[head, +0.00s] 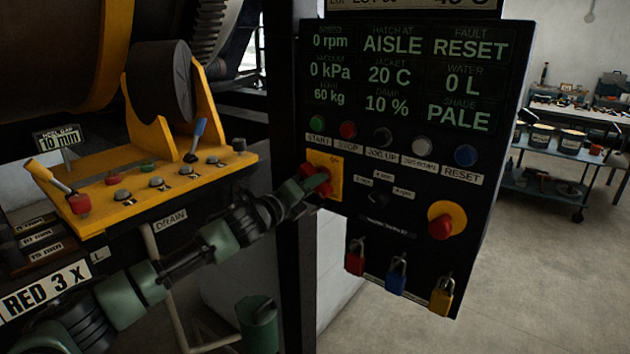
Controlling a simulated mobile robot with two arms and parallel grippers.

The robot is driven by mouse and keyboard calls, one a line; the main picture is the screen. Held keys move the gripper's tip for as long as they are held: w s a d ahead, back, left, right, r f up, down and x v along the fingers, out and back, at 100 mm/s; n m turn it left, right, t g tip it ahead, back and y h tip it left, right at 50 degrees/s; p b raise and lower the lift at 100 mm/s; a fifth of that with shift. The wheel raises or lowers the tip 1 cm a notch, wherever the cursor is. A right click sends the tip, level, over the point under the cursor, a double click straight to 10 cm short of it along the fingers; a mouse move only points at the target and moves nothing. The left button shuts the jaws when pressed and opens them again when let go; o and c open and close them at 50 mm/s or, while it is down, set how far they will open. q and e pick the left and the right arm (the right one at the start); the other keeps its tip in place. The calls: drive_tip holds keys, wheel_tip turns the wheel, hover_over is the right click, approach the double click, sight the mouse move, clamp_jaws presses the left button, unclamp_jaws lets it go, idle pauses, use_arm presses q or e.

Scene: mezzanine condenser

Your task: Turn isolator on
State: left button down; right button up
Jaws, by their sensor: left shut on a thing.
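The isolator is a red rotary handle (309,172) on a yellow square plate (334,163), at the left side of the black control panel (400,225). My left gripper (318,183) reaches in from the lower left and is shut on the red handle. Its fingers hide part of the handle, so the exact angle of the handle is hard to tell. The panel display (405,75) is lit and reads 0 rpm, 0 kPa, 20 C and FAULT RESET. My right gripper does not show.
A red emergency button (441,226) is at the right, with red, blue and yellow padlocks (396,276) below. A yellow lever console (150,180) stands at the left.

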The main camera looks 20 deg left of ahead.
use_arm(q)
drive_tip(key=n+p, duration=0.1)
drive_tip(key=n, duration=0.1)
drive_tip(key=n+p, duration=0.1)
drive_tip(key=shift+r+n, duration=0.2)
drive_tip(key=shift+n, duration=0.2)
drive_tip(key=n+p, duration=0.2)
drive_tip(key=n, duration=0.2)
drive_tip(key=shift+r+n, duration=0.1)
drive_tip(key=shift+n, duration=0.2)
drive_tip(key=n+p, duration=0.2)
drive_tip(key=n, duration=0.2)
drive_tip(key=shift+n+p, duration=0.5)
drive_tip(key=shift+n, duration=1.3)
drive_tip(key=c, duration=1.2)
unclamp_jaws()
drive_tip(key=shift+c, duration=0.2)
drive_tip(key=shift+r, duration=0.1)
